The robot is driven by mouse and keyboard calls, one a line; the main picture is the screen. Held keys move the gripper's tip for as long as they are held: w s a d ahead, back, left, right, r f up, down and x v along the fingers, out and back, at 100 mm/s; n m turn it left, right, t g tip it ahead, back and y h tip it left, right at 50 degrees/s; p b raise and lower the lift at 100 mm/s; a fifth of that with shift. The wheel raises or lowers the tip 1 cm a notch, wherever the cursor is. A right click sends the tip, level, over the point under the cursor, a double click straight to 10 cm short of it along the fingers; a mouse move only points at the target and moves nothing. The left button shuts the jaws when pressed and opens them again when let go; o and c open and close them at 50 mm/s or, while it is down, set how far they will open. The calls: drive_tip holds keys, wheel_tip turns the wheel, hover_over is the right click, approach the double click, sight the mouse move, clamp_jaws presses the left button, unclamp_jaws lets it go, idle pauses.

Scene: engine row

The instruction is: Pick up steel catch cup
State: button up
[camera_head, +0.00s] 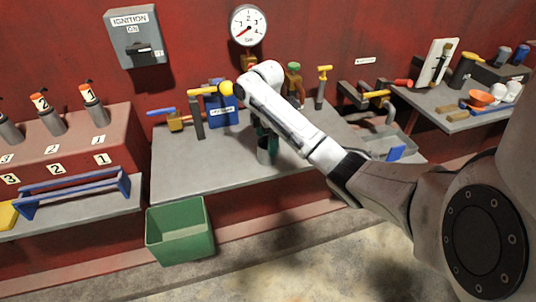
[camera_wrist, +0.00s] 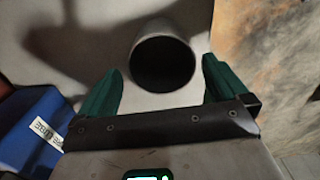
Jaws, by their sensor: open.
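The steel catch cup (camera_head: 264,157) is a grey cylinder standing on the grey shelf (camera_head: 180,177) near its front edge. In the wrist view the cup (camera_wrist: 163,62) shows its round dark mouth ahead of my gripper. My gripper (camera_wrist: 162,88) has two green fingers spread wide, one to each side of the cup's near rim, with gaps on both sides. In the head view my gripper (camera_head: 262,135) is partly hidden behind my white arm, just at the cup's top. Whether the fingers touch the cup cannot be told, but they look apart from it.
A blue labelled block (camera_wrist: 35,130) lies to the left of my gripper in the wrist view. Yellow-handled valves (camera_head: 198,115) stand at the shelf's back. A green bin (camera_head: 180,232) hangs below the shelf's front edge. The shelf left of the cup is clear.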

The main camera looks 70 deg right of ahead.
drive_tip(key=shift+s+d+f, duration=0.1)
drive_tip(key=shift+s+f, duration=0.05)
drive_tip(key=shift+f, duration=1)
drive_tip(key=shift+s+f, duration=0.1)
drive_tip(key=shift+f, duration=1.05)
drive_tip(key=shift+c, duration=0.5)
drive_tip(key=c, duration=0.9)
